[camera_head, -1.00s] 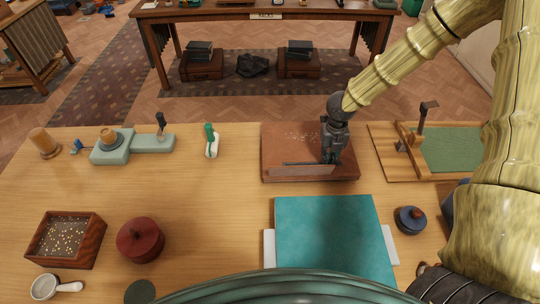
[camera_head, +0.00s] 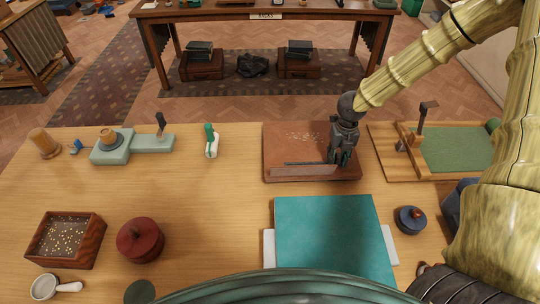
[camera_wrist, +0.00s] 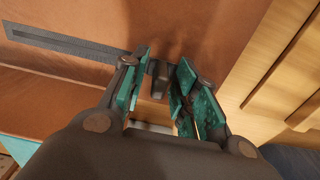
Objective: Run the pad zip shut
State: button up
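The pad (camera_head: 285,145) is a reddish-brown leather rectangle lying flat at the back of the table. Its grey zip strip (camera_head: 305,163) runs left to right near the front edge and shows in the wrist view (camera_wrist: 65,42) running up to my gripper. My gripper (camera_head: 342,162) is low over the pad's right part, at the strip's right end. In the wrist view its teal-lined fingers (camera_wrist: 163,75) stand apart. A small dark block, seemingly the zip slider (camera_wrist: 160,82), is between them. Whether a finger touches it is unclear.
A teal slab (camera_head: 330,235) lies in front of the pad. A wooden board with a green panel (camera_head: 455,150) stands close on the right.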

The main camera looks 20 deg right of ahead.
aim_at(338, 155)
jog(key=shift+r, duration=0.1)
jog(key=shift+r+p, duration=3.05)
jog(key=shift+r, duration=0.35)
